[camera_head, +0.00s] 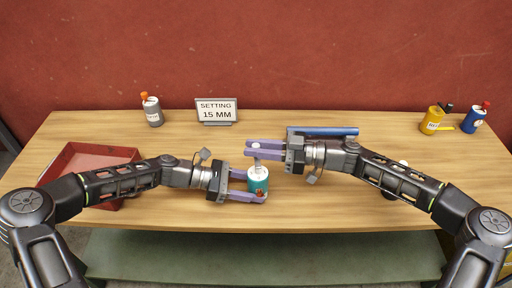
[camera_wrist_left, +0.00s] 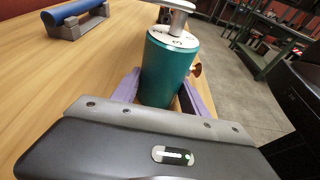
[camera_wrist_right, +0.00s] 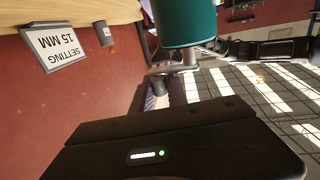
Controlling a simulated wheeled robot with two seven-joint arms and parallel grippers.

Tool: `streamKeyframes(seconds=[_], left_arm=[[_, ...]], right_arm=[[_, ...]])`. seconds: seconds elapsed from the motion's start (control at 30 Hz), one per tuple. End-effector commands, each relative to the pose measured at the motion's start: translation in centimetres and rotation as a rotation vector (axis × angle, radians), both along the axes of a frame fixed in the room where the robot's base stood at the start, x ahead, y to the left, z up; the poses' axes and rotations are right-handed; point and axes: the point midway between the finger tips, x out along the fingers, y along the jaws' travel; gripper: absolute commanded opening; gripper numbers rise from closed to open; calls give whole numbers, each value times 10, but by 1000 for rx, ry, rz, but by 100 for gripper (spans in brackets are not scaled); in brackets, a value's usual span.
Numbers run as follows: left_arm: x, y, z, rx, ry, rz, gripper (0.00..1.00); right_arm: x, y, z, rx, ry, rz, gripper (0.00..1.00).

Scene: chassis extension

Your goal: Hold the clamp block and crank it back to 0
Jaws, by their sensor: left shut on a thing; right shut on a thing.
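The clamp block is a teal cylinder (camera_head: 258,184) with a white marked top and a metal crank above it, upright near the table's middle. It also shows in the left wrist view (camera_wrist_left: 168,68). My left gripper (camera_head: 262,186) is shut on the cylinder, its purple fingers on either side. My right gripper (camera_head: 254,149) is shut on the crank's upper end above the block. In the right wrist view the crank's metal shaft (camera_wrist_right: 190,57) meets the teal body (camera_wrist_right: 187,20); the grip itself is partly hidden. The sign (camera_head: 216,110) reads "SETTING 15 MM".
A red tray (camera_head: 72,158) lies at the left, partly behind my left arm. A blue bar (camera_head: 335,131) rests behind my right gripper. A grey bottle (camera_head: 153,113) stands back left; a yellow can (camera_head: 432,121) and blue bottle (camera_head: 474,120) stand back right.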

Motion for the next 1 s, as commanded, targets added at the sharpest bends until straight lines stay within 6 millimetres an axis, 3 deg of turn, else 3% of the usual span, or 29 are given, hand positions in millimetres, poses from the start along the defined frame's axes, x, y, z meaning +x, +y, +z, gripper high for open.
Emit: streamKeyframes(seconds=[0.47, 1.0], left_arm=[[-1, 0, 0, 0, 0, -2, 29], [-1, -1, 0, -1, 0, -2, 29]], right_arm=[[0, -4, -1, 2, 3, -104, 0], [-6, -20, -2, -2, 3, -540, 0]])
